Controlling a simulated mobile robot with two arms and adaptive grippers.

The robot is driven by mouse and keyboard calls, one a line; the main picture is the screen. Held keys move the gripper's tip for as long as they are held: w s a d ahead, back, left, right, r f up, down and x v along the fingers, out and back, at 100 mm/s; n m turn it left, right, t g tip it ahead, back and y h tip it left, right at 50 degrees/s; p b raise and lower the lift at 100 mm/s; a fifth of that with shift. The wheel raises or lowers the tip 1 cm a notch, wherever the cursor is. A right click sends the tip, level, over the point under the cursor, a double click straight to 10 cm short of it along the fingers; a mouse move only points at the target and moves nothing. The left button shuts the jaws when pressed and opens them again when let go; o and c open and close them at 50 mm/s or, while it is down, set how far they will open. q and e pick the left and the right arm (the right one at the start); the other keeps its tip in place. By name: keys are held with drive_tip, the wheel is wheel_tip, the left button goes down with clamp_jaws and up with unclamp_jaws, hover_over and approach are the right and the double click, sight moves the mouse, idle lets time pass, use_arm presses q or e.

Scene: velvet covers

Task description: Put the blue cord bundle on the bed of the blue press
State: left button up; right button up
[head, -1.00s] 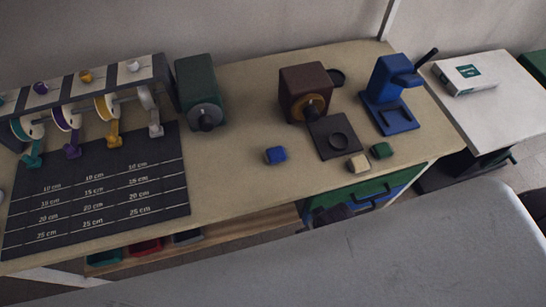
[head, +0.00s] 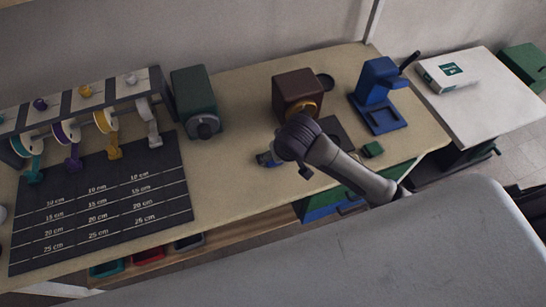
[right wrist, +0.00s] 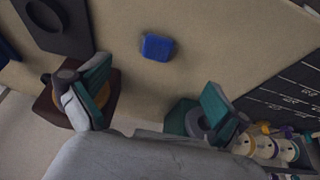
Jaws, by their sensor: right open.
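The blue cord bundle (right wrist: 157,47) lies on the tan bench, ahead of my right gripper (right wrist: 152,105) in the right wrist view. That gripper is open, with bare bench between its teal-padded fingers and nothing held. In the head view my right gripper (head: 284,165) hangs over the bench and mostly hides the bundle (head: 264,158). The blue press (head: 378,78) stands at the back right of the bench, its lever up to the right. Its flat blue bed (head: 388,117) looks empty. My left gripper is not in view.
A maroon machine (head: 292,88) with a dark plate (head: 334,130) stands between the bundle and the press. A green block (head: 373,150) lies near the front edge. A green machine (head: 194,98) and a spool rack (head: 85,95) stand left.

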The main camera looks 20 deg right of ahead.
drive_tip(key=x, duration=0.6)
drive_tip(key=shift+w, duration=0.1)
drive_tip(key=shift+p+x, duration=0.7)
drive_tip(key=shift+x, duration=1.95)
drive_tip(key=shift+d, duration=0.1)
drive_tip(key=c, duration=1)
